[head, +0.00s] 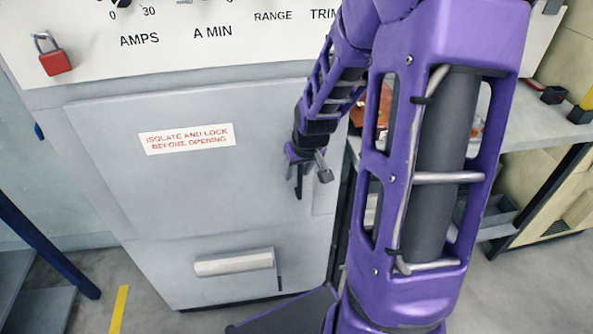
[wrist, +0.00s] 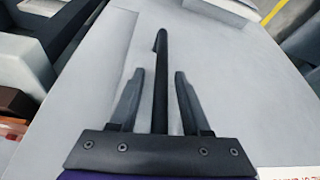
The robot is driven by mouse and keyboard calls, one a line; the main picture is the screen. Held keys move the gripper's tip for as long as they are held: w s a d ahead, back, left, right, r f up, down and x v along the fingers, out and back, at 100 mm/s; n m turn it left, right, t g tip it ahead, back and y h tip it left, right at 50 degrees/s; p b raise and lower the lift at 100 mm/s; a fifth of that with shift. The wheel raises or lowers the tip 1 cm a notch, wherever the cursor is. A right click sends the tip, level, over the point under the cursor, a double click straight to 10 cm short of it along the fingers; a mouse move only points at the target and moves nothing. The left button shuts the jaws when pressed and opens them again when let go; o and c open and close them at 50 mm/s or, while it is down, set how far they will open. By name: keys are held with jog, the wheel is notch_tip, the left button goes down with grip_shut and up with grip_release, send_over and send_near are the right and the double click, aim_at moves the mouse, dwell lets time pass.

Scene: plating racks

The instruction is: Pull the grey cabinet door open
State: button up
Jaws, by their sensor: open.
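The grey cabinet door (head: 200,185) is a flat panel with a red-lettered label, and it looks shut in the head view. It also fills the middle of the wrist view (wrist: 230,110). A dark bar handle (head: 299,184) stands near its right side, partly hidden by my gripper (head: 308,172). In the wrist view the handle (wrist: 161,75) runs lengthwise between the two fingers of my gripper (wrist: 159,78). The fingers are apart, with a visible gap on each side of the bar. Whether the bar lies at fingertip depth is hard to tell.
A red padlock (head: 55,62) hangs on the control panel above the door. A pale cylindrical pull (head: 234,262) sits low on the cabinet. A bench (head: 545,134) stands at the right, behind my arm. Open floor (head: 150,292) shows at lower left.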

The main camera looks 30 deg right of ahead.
grip_shut()
dwell(1.4)
